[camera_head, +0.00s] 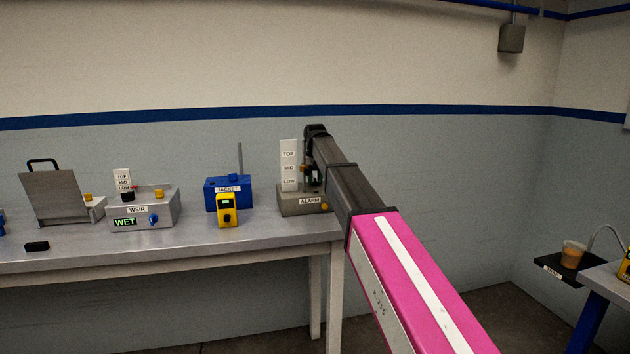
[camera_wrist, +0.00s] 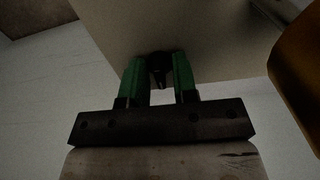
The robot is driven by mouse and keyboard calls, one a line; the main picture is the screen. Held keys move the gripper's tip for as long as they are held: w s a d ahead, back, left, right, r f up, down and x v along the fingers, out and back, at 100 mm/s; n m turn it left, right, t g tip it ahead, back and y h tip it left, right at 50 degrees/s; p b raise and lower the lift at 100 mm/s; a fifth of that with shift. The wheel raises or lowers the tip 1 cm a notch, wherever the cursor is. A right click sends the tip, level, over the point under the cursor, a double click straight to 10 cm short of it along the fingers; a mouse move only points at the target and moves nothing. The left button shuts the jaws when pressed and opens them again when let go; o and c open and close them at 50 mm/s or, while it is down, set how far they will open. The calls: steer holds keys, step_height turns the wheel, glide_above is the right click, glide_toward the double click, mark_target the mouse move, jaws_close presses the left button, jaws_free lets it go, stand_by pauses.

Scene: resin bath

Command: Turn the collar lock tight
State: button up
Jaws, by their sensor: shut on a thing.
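The grey ALARM unit (camera_head: 297,206) stands at the right end of the bench, with a white plate (camera_head: 289,155) marked TOP, MID and LOW rising from it. My gripper (camera_wrist: 159,72) is in front of this unit, just right of the plate in the head view; my arm hides much of it there. In the wrist view its green fingers are shut on a small black part, the collar lock (camera_wrist: 159,66), close against a pale surface. How far the lock is turned does not show.
The blue JACKET box (camera_head: 227,187) with a yellow handset (camera_head: 227,211) in front stands left of the ALARM unit. Further left are the WEIR box (camera_head: 140,214), reading WET, and a grey hinged device (camera_head: 54,197). An orange-yellow part (camera_wrist: 300,75) is close at right in the wrist view.

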steer(key=o, duration=0.6)
step_height(320, 180, up, 11)
steer(key=shift+f, duration=0.1)
stand_by(0.4)
steer(key=shift+f, duration=0.1)
